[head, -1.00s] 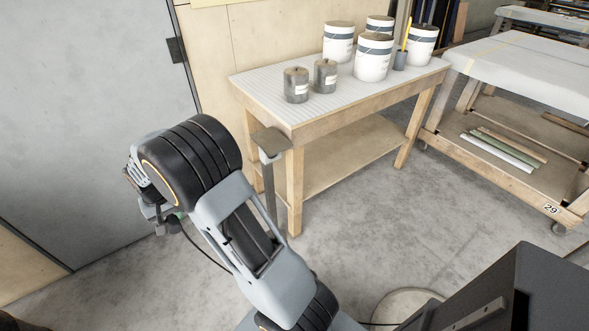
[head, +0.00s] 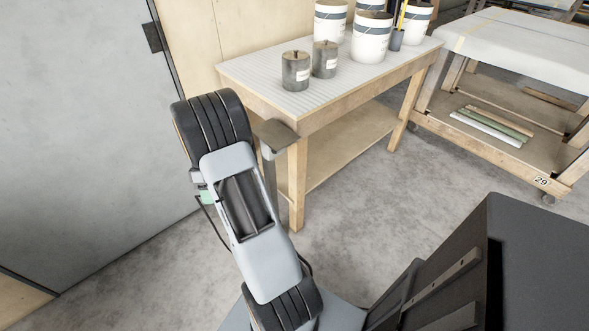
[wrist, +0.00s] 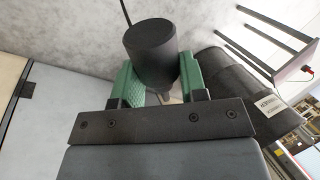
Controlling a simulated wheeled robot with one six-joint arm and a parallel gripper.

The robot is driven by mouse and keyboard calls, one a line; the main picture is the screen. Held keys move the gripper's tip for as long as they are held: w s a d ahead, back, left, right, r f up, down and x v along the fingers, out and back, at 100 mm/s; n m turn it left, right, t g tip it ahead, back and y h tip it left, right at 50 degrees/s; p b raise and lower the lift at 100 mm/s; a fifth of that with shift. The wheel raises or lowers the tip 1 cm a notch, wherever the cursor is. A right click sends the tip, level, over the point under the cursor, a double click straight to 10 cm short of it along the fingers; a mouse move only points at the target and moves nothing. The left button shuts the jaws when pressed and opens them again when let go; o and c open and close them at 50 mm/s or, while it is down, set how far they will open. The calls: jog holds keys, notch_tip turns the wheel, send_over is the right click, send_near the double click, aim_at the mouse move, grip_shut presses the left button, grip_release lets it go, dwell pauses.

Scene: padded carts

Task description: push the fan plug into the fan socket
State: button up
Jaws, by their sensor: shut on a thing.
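The fan plug (wrist: 150,50) is a thick black cylinder in the wrist view, with a thin dark cable (wrist: 125,12) rising from it. My gripper (wrist: 160,82) has green fingers, shut on the plug from both sides. In the head view, only a small green part of my gripper (head: 207,196) shows beside my arm, with a cable hanging from it. The plug itself is hidden there by my arm. I cannot make out the fan socket in either view.
A post with a flat brown top (head: 275,134) stands close to the right of my arm. Behind it is a wooden table (head: 300,110) with grey cans and white buckets (head: 371,38). A covered cart (head: 500,45) stands at right. Grey floor (head: 355,215) is clear between.

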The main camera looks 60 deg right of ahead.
jog(key=s+d+f+n+g+h+b, duration=0.15)
jog(key=s+d+n+h+b, duration=0.25)
jog(key=s+d+n+h, duration=0.7)
jog(key=s+d+n+g+h+b, duration=0.2)
jog(key=s+d+n+h+b, duration=0.25)
jog(key=d+n+h, duration=0.75)
jog(key=shift+w+d+r+n+y+b, duration=0.15)
jog(key=shift+w+d+n+y, duration=0.3)
jog(key=shift+w, duration=0.3)
jog(key=shift+w+d+n+y+b, duration=0.15)
jog(key=shift+w+d+n+y, duration=0.2)
jog(key=shift+w+d, duration=0.25)
jog(key=shift+w+d+r+n+y+b, duration=0.15)
jog(key=shift+w+d+n+y, duration=0.25)
jog(key=shift+w, duration=0.45)
jog(key=shift+f, duration=0.1)
jog(key=shift+p, duration=1.35)
jog(key=shift+w+d, duration=0.15)
jog(key=shift+w, duration=0.5)
dwell(0.7)
jog(key=o, duration=1.1)
